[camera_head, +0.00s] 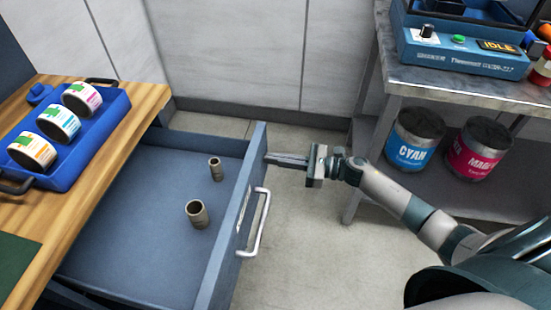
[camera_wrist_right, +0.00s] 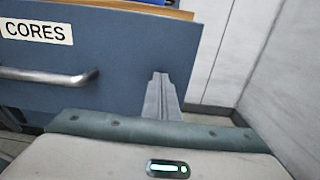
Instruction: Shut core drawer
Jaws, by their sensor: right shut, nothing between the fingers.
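The blue core drawer (camera_head: 150,262) stands pulled out from under the wooden bench at the left of the head view. Two brown cores, one farther back (camera_head: 215,169) and one nearer (camera_head: 197,214), stand inside it. Its front panel carries a silver bar handle (camera_head: 259,222). In the right wrist view the drawer front (camera_wrist_right: 130,50) shows a CORES label (camera_wrist_right: 36,31) and the handle (camera_wrist_right: 45,75). My right gripper (camera_head: 270,159) is shut and empty, its fingertips at the front panel beyond the handle's far end. I cannot tell whether they touch. My left gripper is not in view.
A blue tray (camera_head: 64,183) with several label rolls sits on the wooden bench (camera_head: 85,225). A metal table (camera_head: 440,85) at the right holds a blue machine, with cyan and magenta cans on its lower shelf. Floor right of the drawer is clear.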

